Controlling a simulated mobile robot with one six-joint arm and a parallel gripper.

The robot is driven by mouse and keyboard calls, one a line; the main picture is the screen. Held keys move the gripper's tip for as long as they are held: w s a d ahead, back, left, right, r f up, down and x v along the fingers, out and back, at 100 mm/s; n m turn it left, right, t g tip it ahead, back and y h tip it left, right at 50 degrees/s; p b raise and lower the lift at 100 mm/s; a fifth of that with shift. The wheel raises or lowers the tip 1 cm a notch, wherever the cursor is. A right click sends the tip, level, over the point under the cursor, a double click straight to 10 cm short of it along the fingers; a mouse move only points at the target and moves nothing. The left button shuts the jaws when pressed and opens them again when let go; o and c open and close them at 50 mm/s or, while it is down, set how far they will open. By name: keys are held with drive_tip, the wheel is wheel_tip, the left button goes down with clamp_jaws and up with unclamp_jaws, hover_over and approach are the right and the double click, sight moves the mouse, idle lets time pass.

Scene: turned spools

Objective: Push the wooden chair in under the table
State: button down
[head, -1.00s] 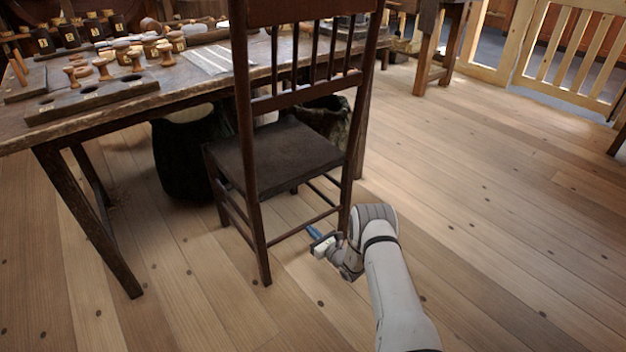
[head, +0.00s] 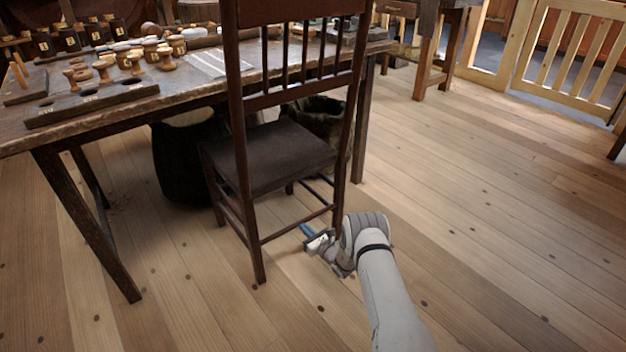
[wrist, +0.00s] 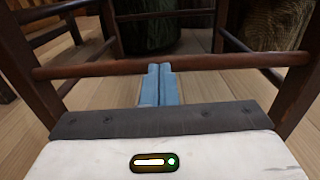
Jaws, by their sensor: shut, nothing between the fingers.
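The dark wooden chair (head: 270,158) stands upright at the near side of the table (head: 75,120), its slatted back towards me. The front part of its seat reaches towards the space under the table edge. My gripper (head: 306,230) is low behind the chair, by its lower back rail and right back leg. In the wrist view the blue fingers (wrist: 158,84) are together and empty, with their tips at the chair's lower rail (wrist: 215,62). Whether they touch the rail I cannot tell.
A dark bin (head: 183,160) and a sack-like container (head: 322,118) stand under the table, near the chair. Wooden spools (head: 166,60) and jars stand on the tabletop. The floor to the right is open up to a wooden gate (head: 570,55).

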drive_tip(key=x, duration=0.7)
idle(0.5)
drive_tip(key=shift+a+r, duration=0.1)
drive_tip(key=p+v, duration=0.5)
drive_tip(key=v, duration=0.3)
drive_tip(key=shift+p, duration=0.35)
